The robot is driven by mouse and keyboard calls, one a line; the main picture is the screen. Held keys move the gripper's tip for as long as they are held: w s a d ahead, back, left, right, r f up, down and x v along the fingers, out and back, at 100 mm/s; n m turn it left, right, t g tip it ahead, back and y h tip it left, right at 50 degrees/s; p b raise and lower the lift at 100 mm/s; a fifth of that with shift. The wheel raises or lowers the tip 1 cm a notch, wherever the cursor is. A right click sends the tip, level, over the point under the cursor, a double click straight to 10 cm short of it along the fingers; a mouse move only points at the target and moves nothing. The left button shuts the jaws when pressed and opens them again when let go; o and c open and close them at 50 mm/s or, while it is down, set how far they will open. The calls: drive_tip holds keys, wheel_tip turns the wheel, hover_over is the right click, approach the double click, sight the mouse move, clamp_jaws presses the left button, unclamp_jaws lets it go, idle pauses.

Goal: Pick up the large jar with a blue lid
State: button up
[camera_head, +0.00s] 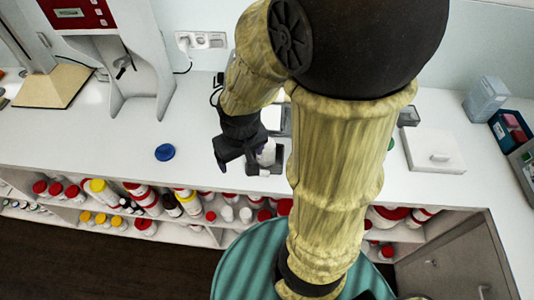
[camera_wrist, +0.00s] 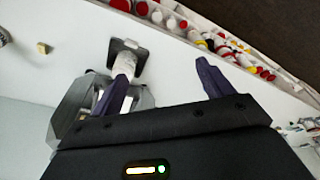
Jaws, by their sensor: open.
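A round blue lid (camera_head: 165,152) shows on the white counter in the head view, left of my gripper. I cannot make out a jar body under it. My gripper (camera_head: 238,163) is above the counter, apart from the blue lid, next to a small white object (camera_head: 267,153). In the wrist view my gripper (camera_wrist: 163,80) has its two purple fingers spread wide with nothing held between them. No blue lid shows in the wrist view.
Shelves below the counter's front edge hold several jars with red, yellow and white lids (camera_head: 100,188). A pale machine (camera_head: 140,60) stands at the back left. A white flat box (camera_head: 433,150) lies at the right. The counter around the blue lid is clear.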

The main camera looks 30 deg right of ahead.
drive_tip(key=shift+o, duration=0.5)
wheel_tip(320, 180, down, 7)
drive_tip(key=n+g+h+b, duration=0.1)
drive_tip(key=n+g+b, duration=0.1)
drive_tip(key=n+g, duration=0.1)
drive_tip(key=shift+w+a+r+n+h, duration=0.15)
drive_tip(key=shift+w+a+n+h, duration=0.15)
drive_tip(key=shift+w+n, duration=0.15)
drive_tip(key=w+f+n+h+b, duration=0.2)
drive_tip(key=f+n+h, duration=0.1)
drive_tip(key=w+d+f+n+g+h+b, duration=0.1)
drive_tip(key=w+f+n+h+b, duration=0.1)
drive_tip(key=f+n+h, duration=0.1)
drive_tip(key=w+f+n+g+h+b, duration=0.1)
drive_tip(key=w+f+n+h, duration=0.1)
drive_tip(key=f+h, duration=0.3)
drive_tip(key=shift+w+d+n+b, duration=0.15)
drive_tip(key=shift+w+n+b, duration=0.25)
drive_tip(key=shift+n, duration=0.35)
drive_tip(key=w+a+n+t+h, duration=0.1)
drive_tip(key=w+f+n+t+h+b, duration=0.1)
drive_tip(key=h, duration=0.1)
drive_tip(key=w+a+f+n+t+h, duration=0.1)
drive_tip(key=w, duration=0.1)
drive_tip(key=shift+a+f+n+h+b, duration=0.2)
drive_tip(key=shift+a+n+h+b, duration=0.1)
drive_tip(key=shift+n+b, duration=0.1)
drive_tip(key=shift+w+a+n+t+h, duration=0.3)
drive_tip(key=shift+w, duration=0.1)
